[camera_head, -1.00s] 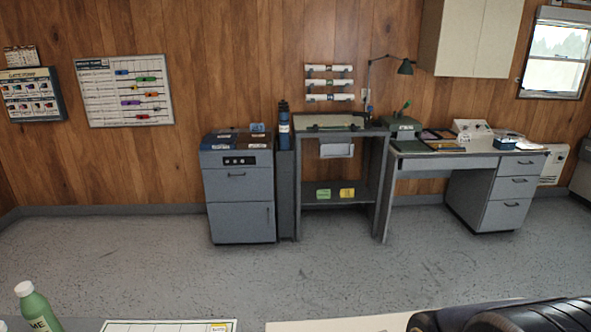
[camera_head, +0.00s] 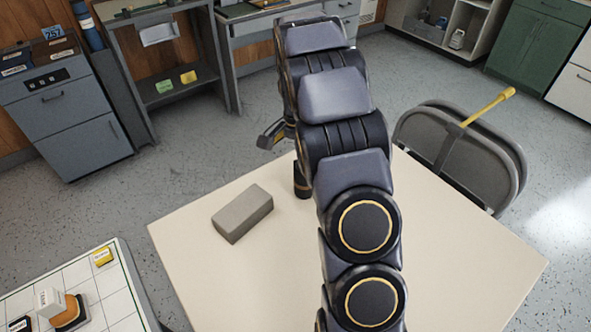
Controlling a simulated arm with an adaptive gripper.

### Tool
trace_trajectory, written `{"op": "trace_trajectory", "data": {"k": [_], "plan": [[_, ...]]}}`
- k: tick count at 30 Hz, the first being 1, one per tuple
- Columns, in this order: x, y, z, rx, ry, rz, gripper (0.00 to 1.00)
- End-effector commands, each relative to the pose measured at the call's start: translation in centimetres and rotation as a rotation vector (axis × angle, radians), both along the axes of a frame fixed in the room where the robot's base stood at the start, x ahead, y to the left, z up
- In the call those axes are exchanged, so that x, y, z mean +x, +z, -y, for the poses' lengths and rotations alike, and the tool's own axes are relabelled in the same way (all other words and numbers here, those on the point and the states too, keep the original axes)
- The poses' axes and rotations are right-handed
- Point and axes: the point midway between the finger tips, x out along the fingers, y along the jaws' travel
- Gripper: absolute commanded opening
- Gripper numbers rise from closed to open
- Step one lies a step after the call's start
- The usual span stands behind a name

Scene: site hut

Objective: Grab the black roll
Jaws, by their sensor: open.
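The black roll (camera_head: 301,183) is a small dark upright cylinder with a thin lighter band. It stands on the cream table (camera_head: 215,290) near its far edge, and my arm partly hides its right side. My gripper (camera_head: 271,135) shows beyond and above the roll in the picture, pointing left. Only part of it is visible, a grey finger with a yellowish patch; my arm hides the rest. It is open, and I see nothing held in it.
A grey block (camera_head: 242,213) lies on the table left of the roll. A folding chair (camera_head: 460,150) with a yellow-handled tool (camera_head: 488,106) stands at the right. A gridded board (camera_head: 75,290) with small items is at the lower left. Cabinets line the wall.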

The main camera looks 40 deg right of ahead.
Motion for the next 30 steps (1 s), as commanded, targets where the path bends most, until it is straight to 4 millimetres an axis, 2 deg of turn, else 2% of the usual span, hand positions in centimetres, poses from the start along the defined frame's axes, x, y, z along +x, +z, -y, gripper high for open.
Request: {"op": "trace_trajectory", "data": {"k": [1, 3, 7, 20, 27, 30], "plan": [[0.4, -1.5, 1.2, 0.004, -0.049, 0.002, 0.97], [1.0, -2.8, 2.5, 0.005, -0.105, 0.014, 0.97], [1.4, -4.2, 3.7, 0.008, -0.164, 0.025, 0.97], [1.7, -8.1, 4.2, 0.007, -0.177, 0.027, 0.97], [2.0, -11.6, 4.4, 0.009, -0.176, 0.024, 0.97], [2.0, -12.3, 4.4, 0.009, -0.175, 0.026, 0.97]]}}
